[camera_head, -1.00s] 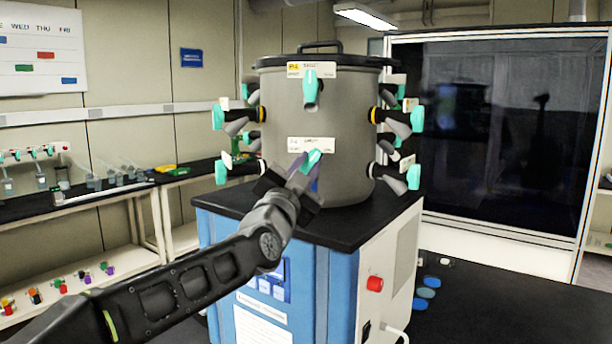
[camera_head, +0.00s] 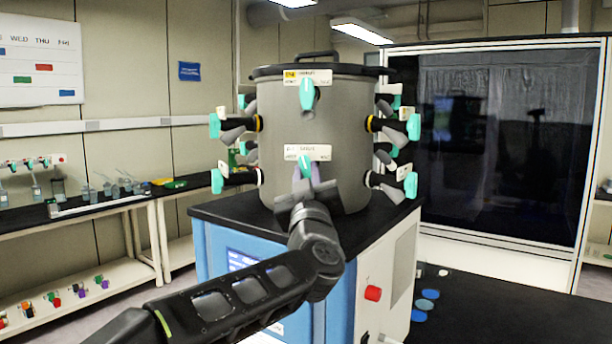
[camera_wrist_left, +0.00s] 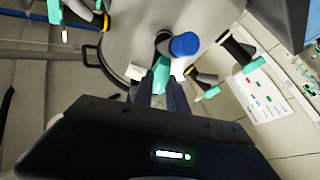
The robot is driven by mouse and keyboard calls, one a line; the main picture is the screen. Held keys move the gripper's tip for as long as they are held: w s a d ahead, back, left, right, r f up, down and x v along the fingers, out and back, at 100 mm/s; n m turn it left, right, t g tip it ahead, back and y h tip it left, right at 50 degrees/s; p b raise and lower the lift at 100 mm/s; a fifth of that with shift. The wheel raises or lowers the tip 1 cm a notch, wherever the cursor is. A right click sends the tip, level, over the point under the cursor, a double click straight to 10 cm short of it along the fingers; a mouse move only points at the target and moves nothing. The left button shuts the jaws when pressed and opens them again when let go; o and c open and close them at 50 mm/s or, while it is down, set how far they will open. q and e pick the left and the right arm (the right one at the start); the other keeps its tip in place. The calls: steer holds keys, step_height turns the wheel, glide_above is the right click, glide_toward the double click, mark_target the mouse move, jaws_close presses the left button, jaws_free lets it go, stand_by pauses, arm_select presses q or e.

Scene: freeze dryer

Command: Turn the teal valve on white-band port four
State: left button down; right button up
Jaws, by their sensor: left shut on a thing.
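A grey drum (camera_head: 285,135) with a black lid stands on a blue and white cabinet (camera_head: 225,250). Ports with teal valves ring its wall. The lower front port has a white label (camera_head: 308,152) and a teal valve (camera_head: 305,167), roughly upright in the head view. My left gripper (camera_head: 306,185) is shut on this valve. In the left wrist view the teal valve (camera_wrist_left: 160,76) sits between the two fingers, beside a blue-ended part (camera_wrist_left: 185,44). The fingers partly hide the valve and port. My right gripper is not in view.
Another teal valve (camera_head: 307,94) with a yellow-marked label is directly above. Side valves (camera_head: 413,126) stick out left and right of the drum. A red knob (camera_head: 373,293) is on the cabinet side. A bench with glassware is at left, a dark glass enclosure (camera_head: 500,150) at right.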

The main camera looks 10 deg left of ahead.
arm_select(q)
steer(key=n+y, duration=0.1)
steer(key=n, duration=0.1)
steer(key=n+g, duration=0.1)
steer(key=n, duration=0.2)
steer(key=shift+d+r+y+p, duration=0.1)
steer(key=shift+d+y+p, duration=0.1)
steer(key=shift+y+p, duration=0.2)
steer(key=n+g, duration=0.1)
steer(key=n, duration=0.2)
steer(key=n+g+y+p, duration=0.1)
steer(key=n, duration=0.2)
steer(key=shift+r+g, duration=0.1)
steer(key=shift+g, duration=0.2)
steer(key=c, duration=1.3)
jaws_free()
